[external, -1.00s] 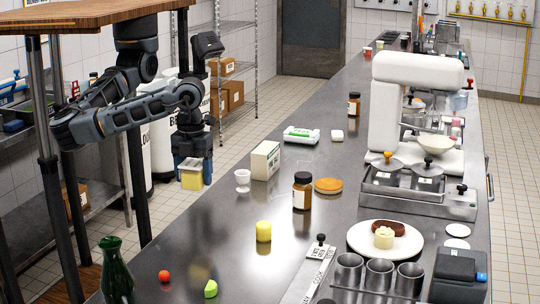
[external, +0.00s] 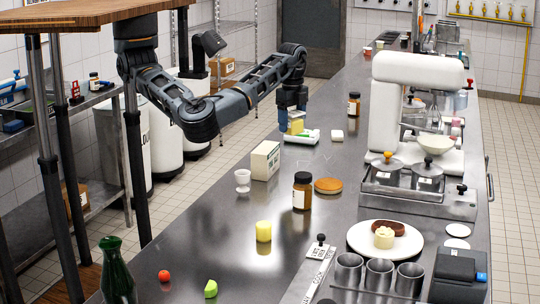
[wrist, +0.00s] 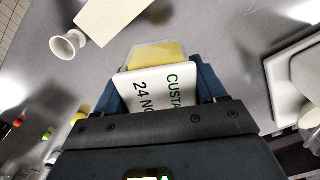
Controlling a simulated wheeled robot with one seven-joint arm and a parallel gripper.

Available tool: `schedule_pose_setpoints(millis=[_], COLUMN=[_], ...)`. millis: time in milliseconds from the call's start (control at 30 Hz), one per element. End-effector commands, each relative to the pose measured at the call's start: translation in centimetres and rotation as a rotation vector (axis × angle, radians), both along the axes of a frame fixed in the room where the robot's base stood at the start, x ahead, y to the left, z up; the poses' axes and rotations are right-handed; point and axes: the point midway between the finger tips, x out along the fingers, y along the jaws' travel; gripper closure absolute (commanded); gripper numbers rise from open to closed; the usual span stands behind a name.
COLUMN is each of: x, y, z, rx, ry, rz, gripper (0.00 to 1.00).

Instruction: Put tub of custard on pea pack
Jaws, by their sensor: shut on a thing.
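The tub of custard (external: 296,125), a yellow tub with a white lettered label, is held in my gripper (external: 293,108). In the wrist view the tub (wrist: 150,92) sits between the jaws, its label partly covered by them. The pea pack (external: 309,138), a white flat pack with green, lies on the steel counter. The tub is at or just above the pack's left part; I cannot tell whether they touch. In the wrist view the pack does not show clearly.
A cream box (external: 265,160), a white egg cup (external: 242,180) and a brown jar (external: 302,190) stand nearer on the counter (external: 215,235). A small white block (external: 337,135) lies right of the pack. The white mixer (external: 385,105) stands farther right.

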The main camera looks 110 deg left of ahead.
Motion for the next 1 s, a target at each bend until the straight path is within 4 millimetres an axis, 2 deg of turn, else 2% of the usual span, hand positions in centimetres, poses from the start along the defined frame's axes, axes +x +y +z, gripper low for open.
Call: schedule_pose_setpoints(millis=[33,200,300,400,500,667,1000], x=[-0.4,-2.4,-3.7,-4.9,-5.8,-6.5,-6.2], y=[2.6,9.7,13.2,15.8,17.6,19.2,25.6], z=[0.2,0.6,0.8,1.0,1.1,0.8,-2.9], rx=[0.001,0.0,0.0,0.0,0.0,0.0,-0.003], ry=[0.0,0.002,0.001,0.002,0.004,0.006,0.006], rz=[0.059,0.228,0.313,0.379,0.423,0.455,0.457], gripper=[0.67,0.67,0.67,0.67,0.67,0.67,0.67])
